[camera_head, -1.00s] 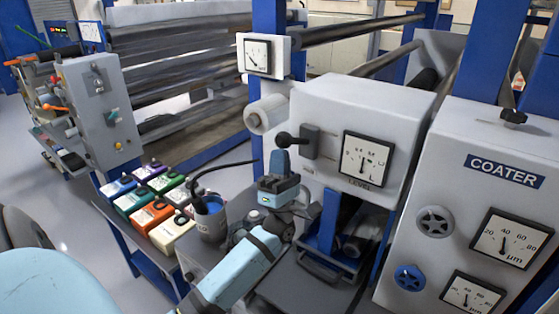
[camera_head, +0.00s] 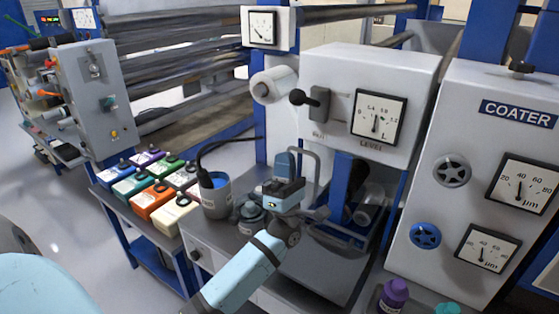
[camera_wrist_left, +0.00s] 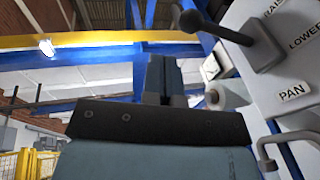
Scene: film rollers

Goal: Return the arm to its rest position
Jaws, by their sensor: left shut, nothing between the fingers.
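My left arm, light blue and grey, comes in from the bottom of the head view. Its left gripper (camera_head: 284,158) points upward in front of the coater, below and to the left of the black lever (camera_head: 301,98). In the left wrist view the dark fingers (camera_wrist_left: 161,72) are together, with nothing between them. The lever also shows there at the upper right (camera_wrist_left: 215,24), apart from the fingers, beside a panel marked RAISE, LOWER and PAN (camera_wrist_left: 292,92). My right gripper is not in view.
A grey pot (camera_head: 215,200) with a hose and a lidded container (camera_head: 250,218) stand close left of the arm. Several coloured containers (camera_head: 150,198) sit on the left bench. The coater cabinet (camera_head: 470,110) blocks the right. A purple-capped bottle (camera_head: 394,294) stands at bottom right.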

